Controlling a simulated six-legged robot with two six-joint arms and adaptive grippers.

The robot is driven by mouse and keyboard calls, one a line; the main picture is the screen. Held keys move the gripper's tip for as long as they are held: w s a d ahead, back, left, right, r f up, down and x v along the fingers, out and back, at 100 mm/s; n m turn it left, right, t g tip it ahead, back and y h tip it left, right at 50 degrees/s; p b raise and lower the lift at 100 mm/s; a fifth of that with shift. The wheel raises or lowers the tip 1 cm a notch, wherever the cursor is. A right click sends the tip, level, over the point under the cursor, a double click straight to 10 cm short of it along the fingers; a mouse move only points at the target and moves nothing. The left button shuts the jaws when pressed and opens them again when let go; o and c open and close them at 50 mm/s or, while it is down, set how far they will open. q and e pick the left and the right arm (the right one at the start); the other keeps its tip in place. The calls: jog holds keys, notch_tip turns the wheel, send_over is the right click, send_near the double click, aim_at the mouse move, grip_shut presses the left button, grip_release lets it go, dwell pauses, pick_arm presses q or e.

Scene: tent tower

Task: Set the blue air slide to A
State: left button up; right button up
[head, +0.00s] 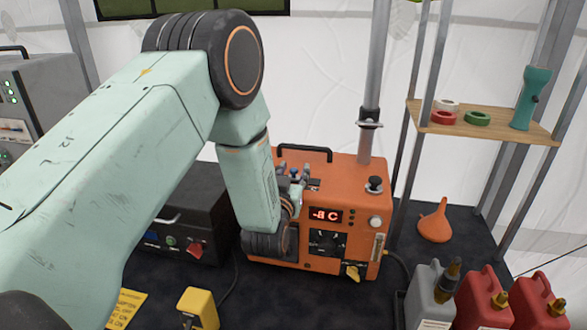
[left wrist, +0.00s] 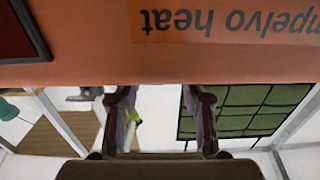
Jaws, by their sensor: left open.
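The orange heater (head: 335,188) stands on the dark table in the head view, with a red display reading about -8 C. My right gripper is not in view.
A black box (head: 185,215) with a red knob stands left of the heater. A yellow object (head: 198,308) is at the front. An orange funnel (head: 435,222), red cans (head: 485,295) and a grey can (head: 430,290) stand right. A wooden shelf (head: 490,125) is behind them.

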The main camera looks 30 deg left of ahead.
pick_arm(q)
jog(key=shift+w+a+f, duration=0.1)
jog(key=shift+w+f, duration=0.05)
jog(key=shift+w, duration=0.4)
jog(key=shift+s, duration=0.2)
jog(key=c, duration=0.5)
grip_shut()
